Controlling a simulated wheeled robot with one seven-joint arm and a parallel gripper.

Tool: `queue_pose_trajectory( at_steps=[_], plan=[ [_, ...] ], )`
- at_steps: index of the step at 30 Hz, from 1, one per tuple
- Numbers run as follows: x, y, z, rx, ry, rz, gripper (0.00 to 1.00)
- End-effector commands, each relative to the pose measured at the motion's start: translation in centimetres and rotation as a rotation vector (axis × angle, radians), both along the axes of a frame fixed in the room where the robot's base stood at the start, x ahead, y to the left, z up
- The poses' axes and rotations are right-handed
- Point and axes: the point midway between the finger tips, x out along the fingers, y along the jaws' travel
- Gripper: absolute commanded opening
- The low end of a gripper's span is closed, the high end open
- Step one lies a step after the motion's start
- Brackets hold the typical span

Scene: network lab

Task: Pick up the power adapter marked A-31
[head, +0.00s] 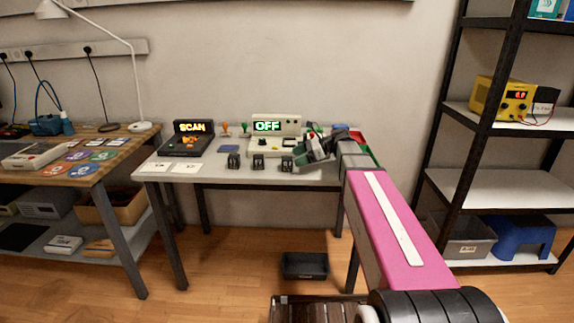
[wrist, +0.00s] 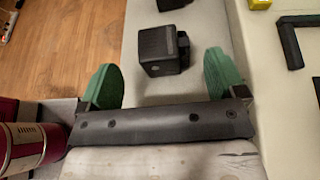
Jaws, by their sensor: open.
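Three black power adapters stand in a row along the table's front edge: a left one (head: 233,160), a middle one (head: 258,162) and a right one (head: 287,163). Their markings are not readable, so I cannot tell which is A-31. My gripper (head: 312,150) is over the table's right part, close to the right adapter. In the wrist view my gripper (wrist: 163,68) is open, with its green fingers apart. A black adapter (wrist: 160,50) shows between and slightly beyond the fingertips, untouched as far as I see. Another adapter (wrist: 172,4) is cut off at the top.
Behind the adapters stand a device reading OFF (head: 277,125) and a dark device reading SCAN (head: 188,138). White cards (head: 187,168) lie at the table's front left. A dark bin (head: 304,265) is on the floor. A black shelf rack (head: 490,185) stands at right.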

Motion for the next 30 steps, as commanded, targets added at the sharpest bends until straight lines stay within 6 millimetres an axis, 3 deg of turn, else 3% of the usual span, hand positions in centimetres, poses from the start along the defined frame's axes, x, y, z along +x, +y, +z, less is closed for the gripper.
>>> queue_pose_trajectory(
  at_steps=[11, 18, 19, 24, 30],
  plan=[
    [0.3, 4.3, -1.4, 0.000, -0.001, 0.001, 0.89],
    [0.3, 4.6, -1.5, 0.000, -0.002, 0.001, 0.89],
    [0.3, 4.6, -1.5, 0.000, -0.001, 0.000, 0.86],
    [0.3, 4.6, -1.5, 0.000, -0.001, 0.000, 0.31],
    [0.3, 4.6, -1.5, 0.000, -0.001, 0.000, 0.31]
  ],
)
